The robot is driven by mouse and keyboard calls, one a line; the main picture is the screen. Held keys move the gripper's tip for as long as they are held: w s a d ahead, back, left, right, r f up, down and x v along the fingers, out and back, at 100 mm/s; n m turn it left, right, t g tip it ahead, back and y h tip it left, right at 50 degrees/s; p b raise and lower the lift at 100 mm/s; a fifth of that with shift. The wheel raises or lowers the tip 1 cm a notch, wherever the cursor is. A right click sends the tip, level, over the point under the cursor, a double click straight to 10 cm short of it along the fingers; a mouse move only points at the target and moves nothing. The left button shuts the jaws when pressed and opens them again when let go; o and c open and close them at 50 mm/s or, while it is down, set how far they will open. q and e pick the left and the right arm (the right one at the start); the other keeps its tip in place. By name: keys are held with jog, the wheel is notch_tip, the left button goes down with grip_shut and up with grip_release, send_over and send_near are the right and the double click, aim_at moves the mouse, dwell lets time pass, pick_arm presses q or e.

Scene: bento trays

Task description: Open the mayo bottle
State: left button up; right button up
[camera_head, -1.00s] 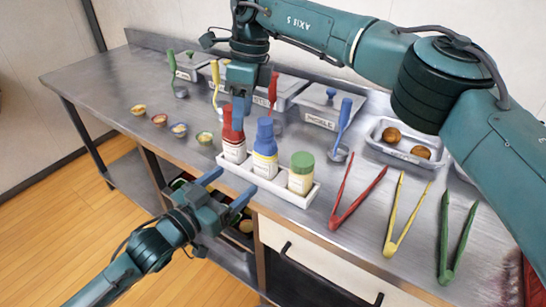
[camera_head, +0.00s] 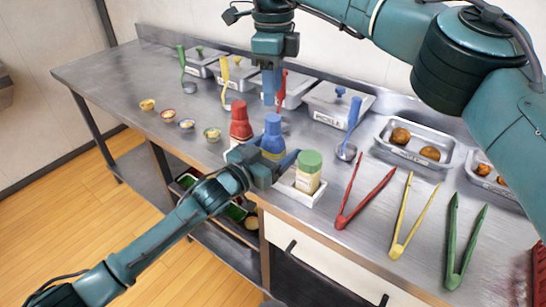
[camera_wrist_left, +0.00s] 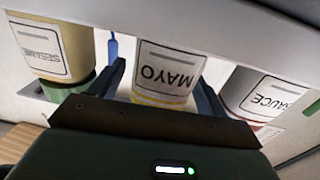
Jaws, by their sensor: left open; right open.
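The mayo bottle (camera_head: 273,137), with a blue cap, stands upright in the white tray (camera_head: 301,195), between the red-capped sauce bottle (camera_head: 240,122) and the green-capped bottle (camera_head: 308,172). My left gripper (camera_head: 268,160) is open at its front, hiding its lower part. In the left wrist view the MAYO label (camera_wrist_left: 168,72) shows upside down between the two open fingers, with a gap to the right finger. The sauce bottle (camera_wrist_left: 262,95) and the green-capped bottle (camera_wrist_left: 60,50) flank it outside the fingers. My right gripper (camera_head: 268,86) is open and empty, pointing down behind and above the bottles.
Lidded containers, including one marked PICKLE (camera_head: 330,105), stand behind with ladles. A blue ladle (camera_head: 349,140) leans right of the bottles. Red tongs (camera_head: 360,200), yellow tongs (camera_head: 405,230) and green tongs (camera_head: 460,250) lie to the right. Small bowls (camera_head: 187,125) sit left.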

aim_at(273, 117)
pick_arm(q)
jog(key=shift+w+d, duration=0.35)
jog(key=c, duration=1.5)
pick_arm(e)
jog(key=m, duration=0.7)
jog(key=shift+m, duration=0.3)
jog(key=m, duration=0.6)
jog(key=shift+m, duration=0.3)
jog(key=m, duration=1.2)
jog(key=shift+m, duration=0.3)
jog(key=shift+f, duration=4)
